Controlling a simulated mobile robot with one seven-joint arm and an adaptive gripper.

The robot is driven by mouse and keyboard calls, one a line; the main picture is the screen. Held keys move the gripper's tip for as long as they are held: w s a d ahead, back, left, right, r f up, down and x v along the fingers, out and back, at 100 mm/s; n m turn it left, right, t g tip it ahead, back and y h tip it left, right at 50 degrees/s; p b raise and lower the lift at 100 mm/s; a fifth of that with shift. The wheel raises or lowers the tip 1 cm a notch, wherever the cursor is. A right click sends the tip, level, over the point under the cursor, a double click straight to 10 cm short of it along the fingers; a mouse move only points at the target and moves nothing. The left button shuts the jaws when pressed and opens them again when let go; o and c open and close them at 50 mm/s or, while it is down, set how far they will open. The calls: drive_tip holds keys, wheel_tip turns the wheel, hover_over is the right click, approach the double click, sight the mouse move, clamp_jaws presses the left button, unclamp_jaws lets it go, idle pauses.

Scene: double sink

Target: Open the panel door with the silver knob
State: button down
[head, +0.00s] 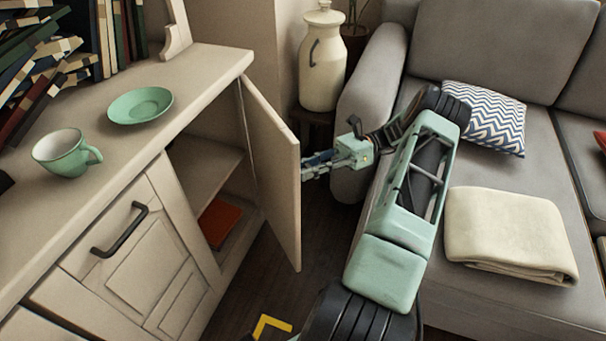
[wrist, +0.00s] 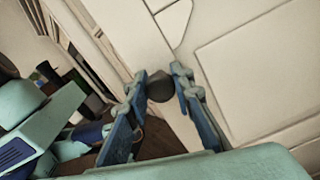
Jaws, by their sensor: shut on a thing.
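The panel door (head: 272,165) of the cream cabinet stands swung well open, showing the compartment behind it. My gripper (head: 307,168) is at the door's outer face, near its free edge. In the wrist view my gripper (wrist: 159,78) has its two blue fingers on either side of a round knob (wrist: 160,88) and is shut on it. The knob looks dark grey rather than silver there. In the head view the knob is hidden by the door and my fingers. The door's panelled outer face (wrist: 262,75) fills the right of the wrist view.
The open compartment holds a shelf (head: 205,165) and a reddish-orange item (head: 220,222). A closed door with a dark handle (head: 120,230) is nearer. A green cup (head: 62,152) and saucer (head: 140,105) sit on top. The grey sofa (head: 455,300) stands right, close to my arm.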

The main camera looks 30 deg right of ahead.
drive_tip(key=shift+w+d+n+g+b, duration=0.15)
drive_tip(key=shift+d+n+g+b, duration=0.5)
drive_tip(key=shift+d, duration=0.65)
drive_tip(key=c, duration=1.6)
unclamp_jaws()
wheel_tip(320, 180, up, 10)
